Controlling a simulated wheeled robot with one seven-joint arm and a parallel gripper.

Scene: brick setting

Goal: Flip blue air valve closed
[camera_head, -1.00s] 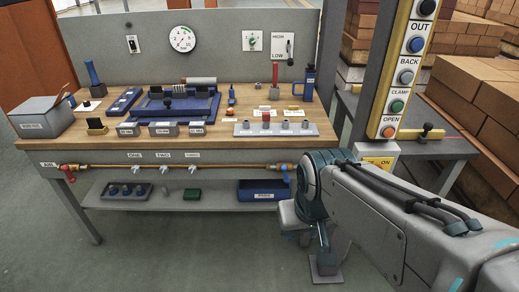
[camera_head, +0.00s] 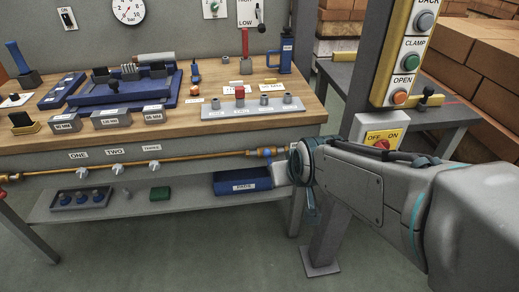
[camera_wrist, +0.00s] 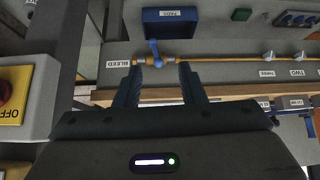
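The blue air valve (camera_wrist: 155,53) sits on the orange pipe (camera_wrist: 220,60) beside the BLEED label (camera_wrist: 118,63). In the wrist view, its blue handle points toward the top of the picture, across the pipe. My gripper (camera_wrist: 160,72) is open and empty, with one dark finger on each side of the valve in the picture. The fingers look short of the handle, and no contact shows. In the head view, the valve (camera_head: 267,152) is at the pipe's right end, partly hidden by my wrist. My fingertips are hidden there.
A blue tray (camera_head: 242,188) is on the lower shelf under the valve. Small white valves ONE, TWO and THREE (camera_head: 154,166) are along the pipe. The bench edge (camera_head: 200,131) runs just above it. A control post (camera_head: 401,60) and an OFF/ON switch box (camera_head: 381,134) stand at right.

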